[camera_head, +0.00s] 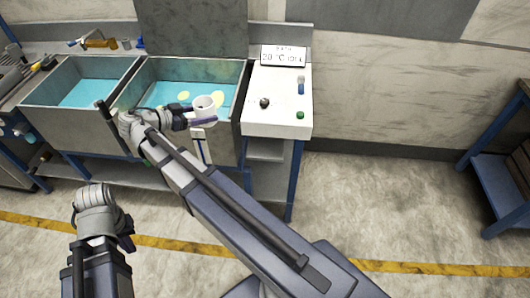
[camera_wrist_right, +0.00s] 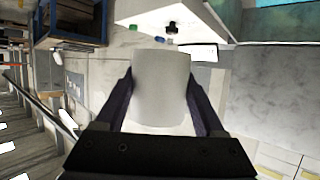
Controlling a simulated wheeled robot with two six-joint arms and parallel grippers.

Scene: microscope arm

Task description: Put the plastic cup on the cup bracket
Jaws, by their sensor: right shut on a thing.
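The white plastic cup (camera_head: 204,106) is in the air over the front edge of the right sink basin in the head view. My right gripper (camera_head: 194,118) is shut on it. In the right wrist view, the cup (camera_wrist_right: 161,88) sits between the two dark fingers of my right gripper (camera_wrist_right: 165,108).
Two basins with blue water lie behind the cup; the right basin (camera_head: 150,75) holds yellow pieces. A white counter (camera_head: 270,118) to the right bears a sign (camera_head: 284,55), a blue bottle (camera_head: 301,86), a dark knob (camera_head: 264,102) and a green item (camera_head: 300,115). Open floor lies right.

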